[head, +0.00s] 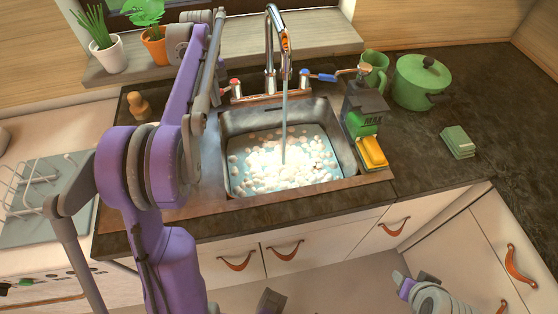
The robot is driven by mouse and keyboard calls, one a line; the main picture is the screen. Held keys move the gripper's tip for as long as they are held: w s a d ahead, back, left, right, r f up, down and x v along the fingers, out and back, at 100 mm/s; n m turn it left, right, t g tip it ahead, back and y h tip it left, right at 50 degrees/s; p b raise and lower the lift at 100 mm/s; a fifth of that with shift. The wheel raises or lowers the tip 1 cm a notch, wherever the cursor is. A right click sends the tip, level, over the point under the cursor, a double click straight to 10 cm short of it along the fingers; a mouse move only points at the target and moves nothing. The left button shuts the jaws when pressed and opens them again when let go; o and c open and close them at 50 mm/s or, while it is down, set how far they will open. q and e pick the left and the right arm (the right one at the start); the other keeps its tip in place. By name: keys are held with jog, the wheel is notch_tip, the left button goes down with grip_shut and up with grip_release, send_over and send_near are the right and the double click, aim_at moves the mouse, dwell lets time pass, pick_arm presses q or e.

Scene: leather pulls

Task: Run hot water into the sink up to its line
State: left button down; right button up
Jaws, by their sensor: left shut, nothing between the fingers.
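The steel sink (349,150) holds bluish water (242,178) covered in many white bubbles. A stream (284,125) runs from the chrome faucet (271,50) into it. The red-marked tap (235,84) is on the left. My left gripper (206,98) is shut and empty beside the red-marked tap, partly hidden by my arm. My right gripper (414,283) is low at the right, away from the sink.
A yellow sponge (371,152) sits at the sink's right edge. Potted plants (156,47) line the sill. The front-right counter is clear.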

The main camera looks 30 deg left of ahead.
pick_arm(q)
jog(key=shift+a, duration=0.45)
notch_tip(320, 180, up, 7)
jog(key=d+p, duration=0.1)
jog(key=p, duration=0.2)
jog(key=shift+s+d+p, duration=0.25)
jog(key=shift+p, duration=0.15)
pick_arm(e)
jog(key=r, duration=0.1)
jog(key=w+r, duration=0.1)
jog(key=r, duration=0.3)
jog(key=shift+w+r, duration=0.1)
jog(key=shift+w, duration=0.2)
pick_arm(q)
jog(key=shift+s, duration=0.1)
